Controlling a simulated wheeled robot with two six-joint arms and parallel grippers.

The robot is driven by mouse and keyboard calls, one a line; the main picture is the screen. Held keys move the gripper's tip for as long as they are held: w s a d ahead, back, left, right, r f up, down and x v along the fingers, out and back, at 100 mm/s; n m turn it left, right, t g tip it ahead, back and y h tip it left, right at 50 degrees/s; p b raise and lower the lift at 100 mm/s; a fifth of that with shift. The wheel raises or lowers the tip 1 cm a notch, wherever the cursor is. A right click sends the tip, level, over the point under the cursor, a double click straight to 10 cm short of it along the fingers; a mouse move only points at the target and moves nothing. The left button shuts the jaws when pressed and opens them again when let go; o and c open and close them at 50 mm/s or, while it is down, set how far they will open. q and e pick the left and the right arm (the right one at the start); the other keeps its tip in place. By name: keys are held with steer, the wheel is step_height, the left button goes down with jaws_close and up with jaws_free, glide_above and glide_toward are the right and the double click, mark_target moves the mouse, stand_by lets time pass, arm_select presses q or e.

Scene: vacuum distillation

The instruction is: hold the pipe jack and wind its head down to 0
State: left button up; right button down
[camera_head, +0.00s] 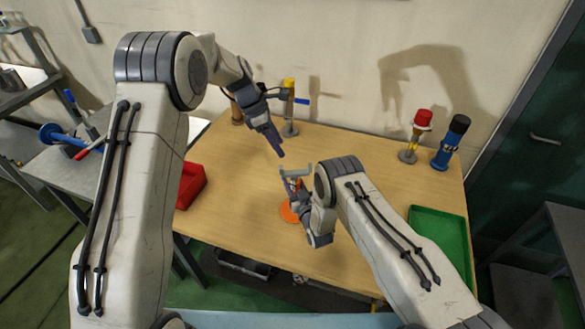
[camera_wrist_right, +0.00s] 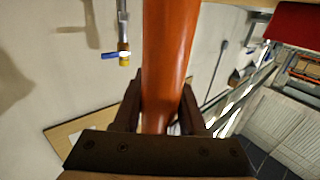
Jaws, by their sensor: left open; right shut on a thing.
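The pipe jack (camera_head: 289,213) stands on the wooden table, with an orange round base, an orange post and a grey forked head (camera_head: 296,171) on top. My right gripper (camera_head: 296,197) is shut on its post, below the head. In the right wrist view the orange post (camera_wrist_right: 168,60) runs between the two dark fingers (camera_wrist_right: 160,105). My left gripper (camera_head: 274,142) is open and empty, above and behind the head in the head view, and apart from it. My right gripper and forearm hide part of the post and base.
A yellow-topped stand with a blue handle (camera_head: 290,105) stands behind my left gripper. A red-capped stand (camera_head: 418,130) and a blue-black cylinder (camera_head: 451,142) are at the back right. A red tray (camera_head: 192,184) is at left, a green tray (camera_head: 443,240) at right.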

mark_target(296, 172)
arm_select(q)
steer(key=x, duration=1.1)
steer(key=shift+f, duration=0.15)
jaws_close()
